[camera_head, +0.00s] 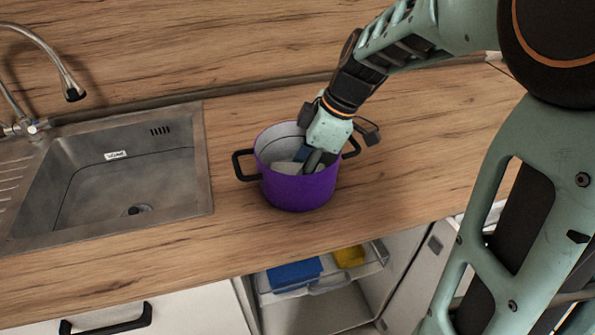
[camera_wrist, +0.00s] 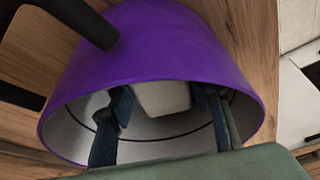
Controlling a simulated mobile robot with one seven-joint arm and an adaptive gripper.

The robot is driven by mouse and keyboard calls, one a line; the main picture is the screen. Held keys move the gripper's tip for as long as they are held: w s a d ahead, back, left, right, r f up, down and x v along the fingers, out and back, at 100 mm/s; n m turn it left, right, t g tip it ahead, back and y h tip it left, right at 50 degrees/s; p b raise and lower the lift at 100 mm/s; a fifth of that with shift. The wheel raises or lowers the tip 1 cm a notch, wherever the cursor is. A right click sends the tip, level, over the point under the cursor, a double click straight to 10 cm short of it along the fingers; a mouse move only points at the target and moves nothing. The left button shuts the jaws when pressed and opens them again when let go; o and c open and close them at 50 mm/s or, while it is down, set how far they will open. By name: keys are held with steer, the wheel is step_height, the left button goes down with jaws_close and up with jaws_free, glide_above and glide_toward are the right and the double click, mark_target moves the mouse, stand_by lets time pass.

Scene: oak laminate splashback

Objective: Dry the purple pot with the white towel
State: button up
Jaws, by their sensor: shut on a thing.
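The purple pot (camera_head: 297,193) stands upright on the wooden counter, right of the sink, with a black handle on each side and a pale grey inside. My gripper (camera_head: 308,158) reaches down into the pot from above, its fingers below the rim. In the wrist view, my gripper (camera_wrist: 163,112) has its two dark fingers on either side of the white towel (camera_wrist: 162,98), shut on it inside the pot. Part of the white towel (camera_head: 287,168) also shows in the head view. The fingers and rim hide the rest of it.
A steel sink (camera_head: 130,180) with a tap (camera_head: 62,75) lies to the left. Below the counter, an open cabinet holds a blue item (camera_head: 295,274) and a yellow item (camera_head: 349,256). The counter right of the pot is mostly clear, with the splashback behind.

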step_height(320, 180, up, 16)
steer(key=w+p, duration=0.1)
steer(key=p, duration=1)
steer(key=shift+w, duration=0.1)
stand_by(0.5)
